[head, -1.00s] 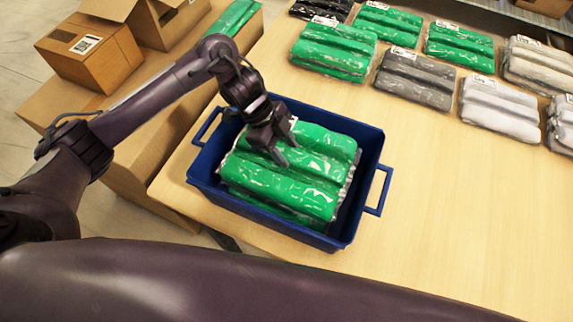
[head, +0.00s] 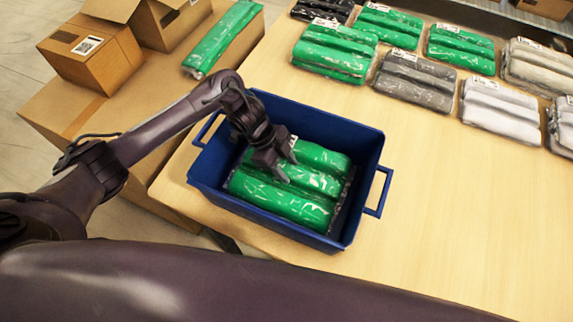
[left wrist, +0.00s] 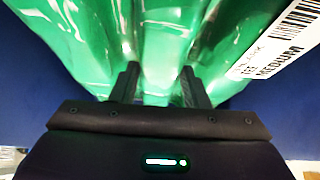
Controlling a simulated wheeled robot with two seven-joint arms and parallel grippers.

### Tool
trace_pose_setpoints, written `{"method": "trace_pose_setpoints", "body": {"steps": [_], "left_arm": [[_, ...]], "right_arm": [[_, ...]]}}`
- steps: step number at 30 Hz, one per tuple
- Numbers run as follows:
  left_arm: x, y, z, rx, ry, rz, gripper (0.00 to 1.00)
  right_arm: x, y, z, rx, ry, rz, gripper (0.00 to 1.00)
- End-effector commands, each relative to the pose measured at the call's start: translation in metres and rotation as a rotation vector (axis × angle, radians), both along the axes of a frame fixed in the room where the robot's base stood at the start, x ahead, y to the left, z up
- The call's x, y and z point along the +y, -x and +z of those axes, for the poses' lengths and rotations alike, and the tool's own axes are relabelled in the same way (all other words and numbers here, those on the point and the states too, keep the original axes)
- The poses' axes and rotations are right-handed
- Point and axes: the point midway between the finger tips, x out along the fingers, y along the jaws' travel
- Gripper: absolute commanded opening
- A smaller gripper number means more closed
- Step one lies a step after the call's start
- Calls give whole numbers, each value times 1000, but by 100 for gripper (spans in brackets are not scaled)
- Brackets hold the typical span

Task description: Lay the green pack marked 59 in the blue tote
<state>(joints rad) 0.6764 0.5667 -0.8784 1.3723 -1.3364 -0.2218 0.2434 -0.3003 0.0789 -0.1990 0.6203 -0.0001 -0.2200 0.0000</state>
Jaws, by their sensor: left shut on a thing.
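The blue tote (head: 372,160) stands on the near left part of the table. A green pack (head: 283,203) in clear wrap lies low inside the tote, below its rim. My left gripper (head: 286,169) reaches down into the tote and is shut on this pack. In the left wrist view, the gripper's fingers (left wrist: 160,85) pinch the green pack (left wrist: 165,35), with a white label at the right reading "MEDIUM"; its number is too small to read surely. Whether the pack rests on the tote floor or on something under it is hidden. My right gripper is not in view.
Cardboard boxes (head: 90,55) and another green pack (head: 222,40) are at the upper left. The table (head: 460,220) right of the tote is clear.

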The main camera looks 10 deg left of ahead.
Motion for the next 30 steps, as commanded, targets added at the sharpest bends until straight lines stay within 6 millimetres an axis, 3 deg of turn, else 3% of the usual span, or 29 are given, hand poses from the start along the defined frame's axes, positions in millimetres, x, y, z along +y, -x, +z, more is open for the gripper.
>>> {"method": "trace_pose_setpoints", "body": {"steps": [1, 5, 17, 26, 30], "left_arm": [[0, 0, -1, 0, 0, 0, 45], [0, 0, 0, 0, 0, 0, 62], [2, -1, 7, -1, 0, 0, 63], [32, -7, 58, -5, -2, 0, 63], [46, -10, 84, -4, -4, 1, 63]], "right_arm": [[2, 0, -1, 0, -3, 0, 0], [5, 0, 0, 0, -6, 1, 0], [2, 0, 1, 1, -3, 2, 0], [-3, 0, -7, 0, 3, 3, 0], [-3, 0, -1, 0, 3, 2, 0]]}}
